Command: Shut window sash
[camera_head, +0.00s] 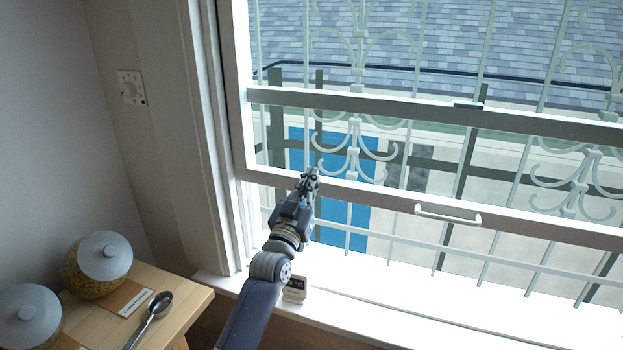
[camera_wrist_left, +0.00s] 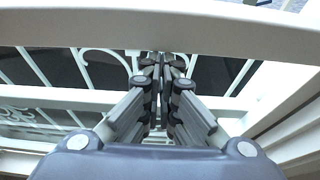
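The window sash (camera_head: 380,197) is raised. Its white bottom rail stands clear above the sill, with open space below it. A white bar handle (camera_head: 448,215) is on the rail, right of my gripper. My left gripper (camera_head: 311,176) is at the left part of the rail, its tips overlapping the rail in the head view. In the left wrist view the fingers (camera_wrist_left: 163,62) are together with nothing seen between them, and a white rail (camera_wrist_left: 200,32) crosses close by their tips. I cannot tell if they touch it. My right gripper is in neither view.
A wooden table (camera_head: 185,292) at lower left holds lidded jars (camera_head: 100,262) and a metal scoop (camera_head: 155,308). White ornamental bars (camera_head: 357,100) stand outside the window.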

